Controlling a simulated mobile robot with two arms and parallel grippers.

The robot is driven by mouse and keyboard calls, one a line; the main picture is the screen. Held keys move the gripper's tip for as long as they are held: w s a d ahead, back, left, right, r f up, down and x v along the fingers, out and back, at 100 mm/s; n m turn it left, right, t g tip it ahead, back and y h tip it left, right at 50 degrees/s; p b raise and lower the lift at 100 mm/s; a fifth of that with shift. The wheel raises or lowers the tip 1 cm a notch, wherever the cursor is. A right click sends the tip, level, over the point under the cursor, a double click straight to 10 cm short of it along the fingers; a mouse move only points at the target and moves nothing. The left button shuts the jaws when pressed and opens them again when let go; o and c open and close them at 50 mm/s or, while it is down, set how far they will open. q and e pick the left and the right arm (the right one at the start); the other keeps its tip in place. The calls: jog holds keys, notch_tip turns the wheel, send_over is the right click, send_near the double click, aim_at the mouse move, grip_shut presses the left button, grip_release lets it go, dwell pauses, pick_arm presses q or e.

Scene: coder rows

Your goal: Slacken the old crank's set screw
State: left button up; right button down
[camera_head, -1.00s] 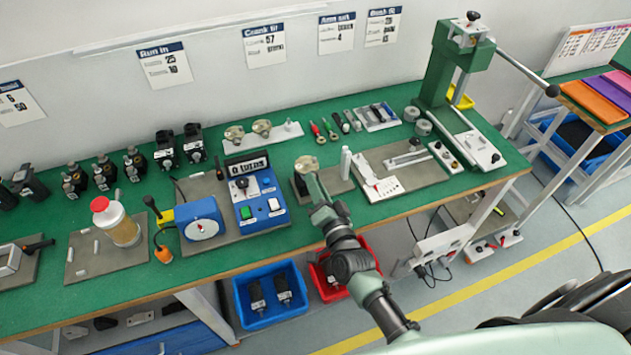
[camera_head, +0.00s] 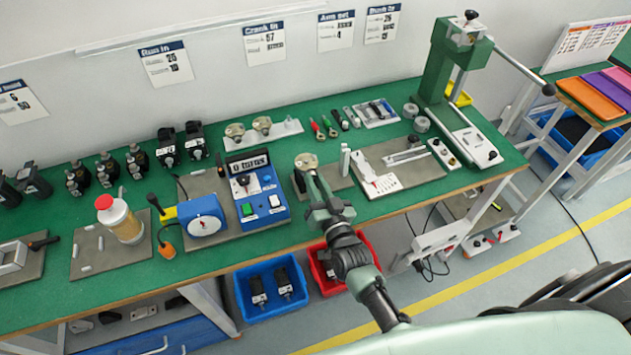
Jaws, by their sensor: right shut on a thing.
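My right gripper (camera_head: 307,180) is low over the front middle of the green bench. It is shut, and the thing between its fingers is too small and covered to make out. A round brass-coloured part (camera_head: 306,161) shows right at its fingertips, above a grey mat. I cannot tell whether the fingers touch this part. Two similar round parts (camera_head: 235,131) (camera_head: 262,124) stand on a pale plate further back. I cannot pick out the old crank's set screw. My left gripper is not in view.
A blue control box (camera_head: 262,207) stands close left of the gripper. A white upright bottle (camera_head: 345,160) and a white block (camera_head: 379,185) are close right. A green press (camera_head: 437,75) with a long lever stands at the right. Blue (camera_head: 252,321) and red (camera_head: 327,287) bins are below.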

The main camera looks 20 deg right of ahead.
jog(key=shift+w+r, duration=0.1)
jog(key=shift+r, duration=0.05)
jog(key=c, duration=1.5)
grip_release()
jog(key=shift+c, duration=0.2)
jog(key=shift+o, duration=1.2)
jog(key=shift+w, duration=0.1)
jog(key=s, duration=0.4)
jog(key=s+b, duration=0.1)
jog(key=s, duration=0.2)
jog(key=shift+d+f, duration=0.15)
jog(key=shift+f, duration=0.1)
jog(key=shift+s+r, duration=0.1)
jog(key=shift+s, duration=0.3)
